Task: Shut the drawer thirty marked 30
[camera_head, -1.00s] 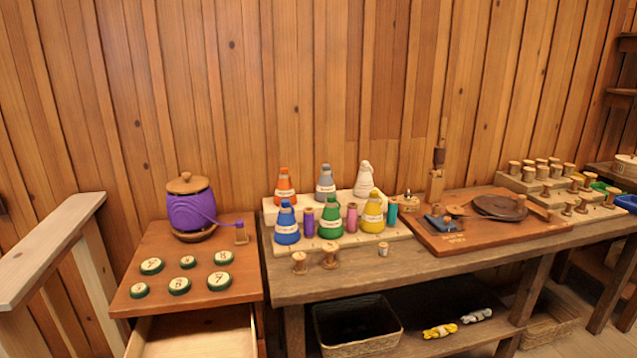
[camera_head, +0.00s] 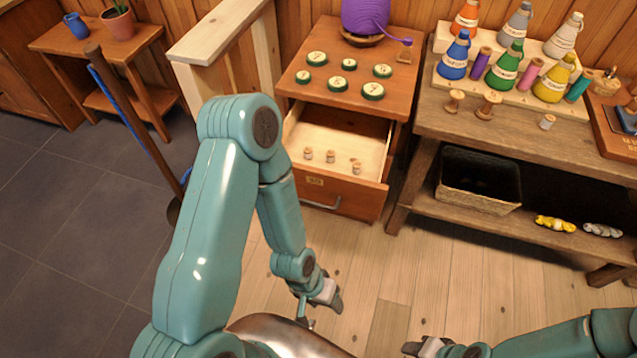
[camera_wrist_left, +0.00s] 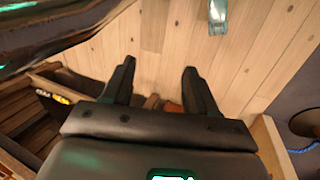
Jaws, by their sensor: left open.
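The drawer (camera_head: 340,195) with a small label on its wooden front, seemingly 30, is pulled out below the cabinet top in the head view. Its metal handle (camera_head: 322,204) is on the front, and several small spools (camera_head: 331,156) stand inside. My left gripper (camera_head: 322,300) is low over the floor, in front of and below the drawer, apart from it. In the left wrist view its two dark fingers (camera_wrist_left: 158,66) are spread with nothing between them. My right gripper (camera_head: 425,347) is at the bottom edge of the head view; its fingers are too small to judge.
The cabinet top (camera_head: 400,80) holds round numbered green discs and a purple yarn pot (camera_head: 364,15). A workbench (camera_head: 560,148) with bottles and a basket (camera_head: 478,180) stands to the right. A pale wooden partition (camera_head: 222,30) stands left. The plank floor (camera_head: 400,285) before the drawer is clear.

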